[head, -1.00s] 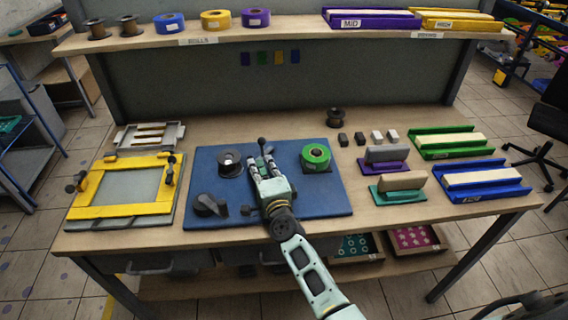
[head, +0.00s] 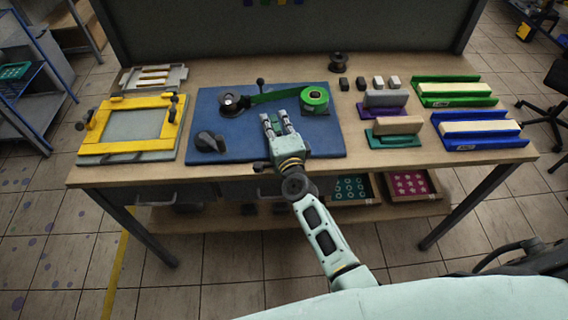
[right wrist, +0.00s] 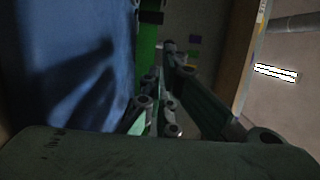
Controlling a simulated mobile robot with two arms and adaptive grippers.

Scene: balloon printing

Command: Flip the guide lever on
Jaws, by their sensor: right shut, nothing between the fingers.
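A thin black post with a ball top (head: 260,83), which looks like the guide lever, stands near the far edge of the blue board (head: 240,155). A green ribbon (head: 276,95) runs just in front of it, from the black reel (head: 229,103) to the green roll (head: 314,97). My right gripper (head: 276,119) is shut and empty, over the board in front of the ribbon and apart from the post. In the right wrist view a green strip (right wrist: 147,50) shows beyond the dark fingers. My left gripper is not in view.
A black knob-like part (head: 210,141) sits at the board's front left. A yellow frame (head: 97,135) lies to the left. Stamps, such as the teal-based one (head: 392,141), and green and blue trays (head: 475,144) stand to the right. The board's front right is clear.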

